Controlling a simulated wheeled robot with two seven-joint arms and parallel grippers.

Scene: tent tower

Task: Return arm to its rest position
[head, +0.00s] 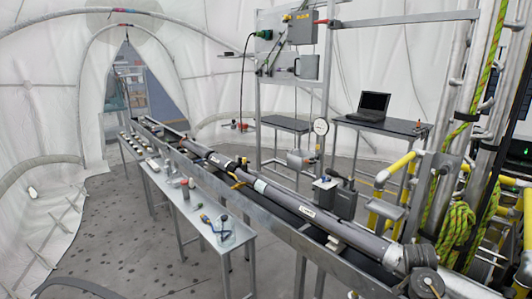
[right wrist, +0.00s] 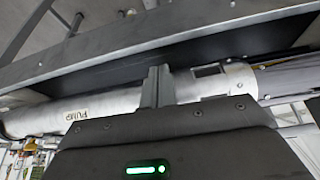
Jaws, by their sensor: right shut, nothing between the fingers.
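My right gripper (right wrist: 158,82) shows in the right wrist view with its narrow fingers together and nothing between them. Its dark body with a green light fills the bottom of that view. In the head view a long grey tube assembly (head: 285,199) lies along a metal trough (head: 265,209). I cannot make out either gripper in the head view.
A narrow bench (head: 180,211) with small parts runs left of the trough. A frame with grey boxes (head: 302,28) stands behind it. A laptop (head: 371,106) sits on a side table (head: 390,126). Poles, yellow rails and a green rope (head: 456,228) crowd the right. Floor (head: 120,258) at lower left is open.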

